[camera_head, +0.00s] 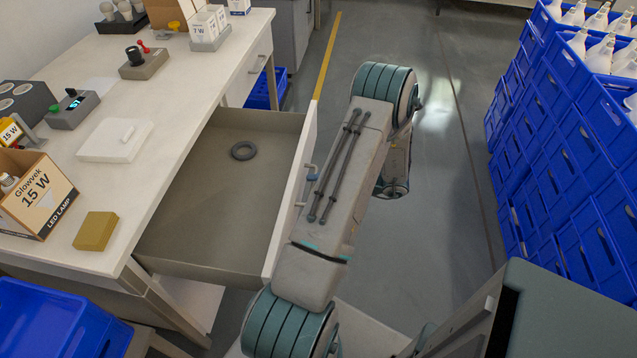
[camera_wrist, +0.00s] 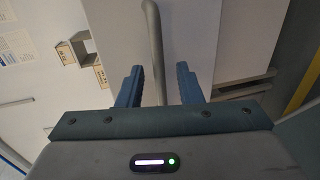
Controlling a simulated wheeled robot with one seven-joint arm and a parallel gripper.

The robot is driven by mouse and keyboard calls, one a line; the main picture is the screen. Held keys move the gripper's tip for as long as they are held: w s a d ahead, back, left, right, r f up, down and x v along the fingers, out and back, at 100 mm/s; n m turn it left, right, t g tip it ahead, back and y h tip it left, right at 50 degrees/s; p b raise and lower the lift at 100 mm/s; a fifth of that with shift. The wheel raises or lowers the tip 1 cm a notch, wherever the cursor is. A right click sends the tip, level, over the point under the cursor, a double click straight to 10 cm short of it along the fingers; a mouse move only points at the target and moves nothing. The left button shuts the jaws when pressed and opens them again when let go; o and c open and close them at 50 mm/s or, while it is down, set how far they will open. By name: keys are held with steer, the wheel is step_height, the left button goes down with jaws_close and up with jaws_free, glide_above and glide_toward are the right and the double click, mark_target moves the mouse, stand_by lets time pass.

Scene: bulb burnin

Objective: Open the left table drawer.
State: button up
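The table drawer (camera_head: 205,205) nearest me is pulled far out from the white-topped table (camera_head: 165,95). Its grey inside shows, with a dark ring (camera_head: 243,151) lying in it. Its pale front (camera_head: 281,238) carries a bar handle (camera_head: 300,204), partly hidden by my arm. In the wrist view the handle (camera_wrist: 153,40) runs between the two blue fingers of my gripper (camera_wrist: 159,85), with a gap on both sides. The fingers are apart and the gripper is open.
Another drawer (camera_head: 248,72), farther along the table, is shut. On the table are a lamp box (camera_head: 36,195), a yellow block (camera_head: 95,231) and a white pad (camera_head: 115,140). Stacked blue crates (camera_head: 560,130) stand right; floor (camera_head: 450,200) is clear between. A blue bin (camera_head: 55,320) is front left.

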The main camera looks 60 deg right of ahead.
steer(key=v, duration=1.3)
steer(key=shift+s+d, duration=0.2)
steer(key=shift+s, duration=0.15)
steer(key=shift+s, duration=0.1)
